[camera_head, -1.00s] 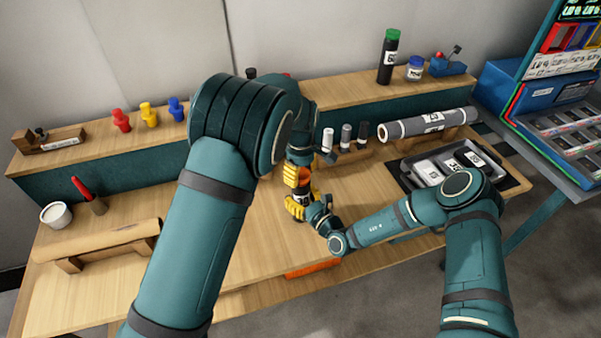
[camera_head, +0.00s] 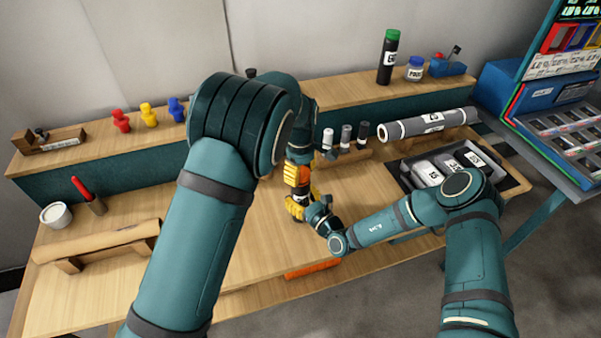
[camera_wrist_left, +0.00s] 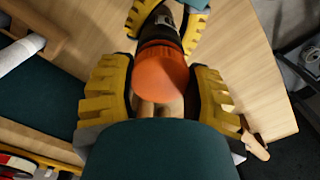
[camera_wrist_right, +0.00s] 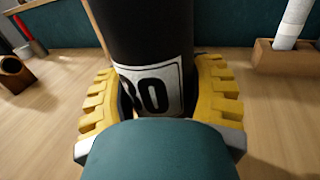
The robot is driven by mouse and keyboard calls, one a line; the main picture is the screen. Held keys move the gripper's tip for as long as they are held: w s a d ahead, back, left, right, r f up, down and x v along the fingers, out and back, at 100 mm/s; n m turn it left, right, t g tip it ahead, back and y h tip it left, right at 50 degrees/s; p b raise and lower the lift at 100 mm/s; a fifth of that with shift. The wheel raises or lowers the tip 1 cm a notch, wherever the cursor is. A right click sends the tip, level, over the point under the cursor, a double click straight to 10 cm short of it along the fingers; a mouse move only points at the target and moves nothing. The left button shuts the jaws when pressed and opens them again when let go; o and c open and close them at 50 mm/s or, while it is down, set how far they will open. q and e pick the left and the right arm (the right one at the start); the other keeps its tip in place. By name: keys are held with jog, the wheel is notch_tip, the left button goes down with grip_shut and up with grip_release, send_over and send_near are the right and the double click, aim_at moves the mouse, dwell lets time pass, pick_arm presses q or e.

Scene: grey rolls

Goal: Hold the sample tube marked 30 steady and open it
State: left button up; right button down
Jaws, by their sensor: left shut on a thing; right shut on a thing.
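The sample tube is a black cylinder standing upright over the bench. In the right wrist view its black body (camera_wrist_right: 140,35) carries a white label whose last digit reads 0; the first is partly hidden. Its orange cap (camera_wrist_left: 162,70) faces the left wrist camera and also shows in the head view (camera_head: 303,176). My left gripper (camera_wrist_left: 160,98) has its yellow fingers on either side of the cap, shut on it from above. My right gripper (camera_wrist_right: 160,98) is shut around the tube body below the cap. In the head view both grippers partly hide the tube.
A grey roll (camera_head: 428,124) lies on a wooden rest at the right, beside a dark tray (camera_head: 405,180) of labelled rolls. Several small capped tubes stand in a wooden rack (camera_head: 350,154) behind the grippers. A brown roll (camera_head: 100,240) lies at the left.

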pick_arm(q)
jog(key=shift+r, duration=0.7)
jog(key=shift+r, duration=0.15)
jog(key=shift+r, duration=2)
pick_arm(e)
jog(key=shift+c, duration=0.4)
grip_release()
